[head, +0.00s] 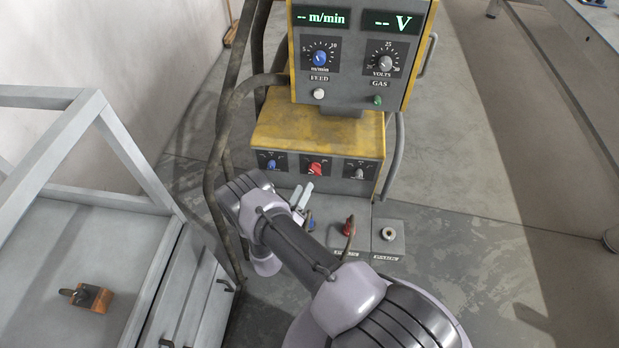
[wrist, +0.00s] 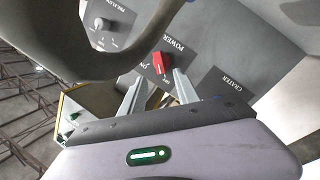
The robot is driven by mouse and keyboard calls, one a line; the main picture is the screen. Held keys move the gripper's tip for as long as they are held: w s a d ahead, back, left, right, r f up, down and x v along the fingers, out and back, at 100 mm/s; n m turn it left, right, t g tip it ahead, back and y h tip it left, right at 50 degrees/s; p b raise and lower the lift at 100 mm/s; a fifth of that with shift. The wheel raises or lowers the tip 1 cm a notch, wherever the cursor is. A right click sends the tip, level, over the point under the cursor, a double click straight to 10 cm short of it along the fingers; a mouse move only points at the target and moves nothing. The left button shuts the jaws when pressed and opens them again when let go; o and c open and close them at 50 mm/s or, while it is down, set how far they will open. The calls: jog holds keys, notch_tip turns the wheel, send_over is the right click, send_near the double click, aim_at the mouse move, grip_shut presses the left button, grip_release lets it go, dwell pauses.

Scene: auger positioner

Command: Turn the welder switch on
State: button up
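The welder (head: 285,130) is a yellow and grey machine in the head view. Its red power switch (head: 317,169) sits in the middle of the lower front panel, between two other knobs. In the wrist view the red switch (wrist: 153,65) is on a plate lettered POWER, with ON and OFF marks. My gripper (head: 303,194) is below and in front of the switch. In the wrist view my gripper (wrist: 158,80) has its two fingers apart, and the switch shows just beyond and between the tips. I cannot tell whether they touch it.
A blue knob (head: 271,164) and a grey knob (head: 359,173) flank the switch. The upper control box (head: 350,75) shows dashes on its displays. A thick cable (wrist: 130,60) crosses near the wrist camera. A grey framed cart (head: 120,165) stands left; open floor lies right.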

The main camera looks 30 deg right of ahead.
aim_at(315, 169)
jog(key=b+x, duration=0.2)
jog(key=x, duration=0.5)
jog(key=shift+w+d, duration=0.2)
jog(key=shift+w, duration=0.05)
jog(key=shift+c, duration=0.2)
grip_shut()
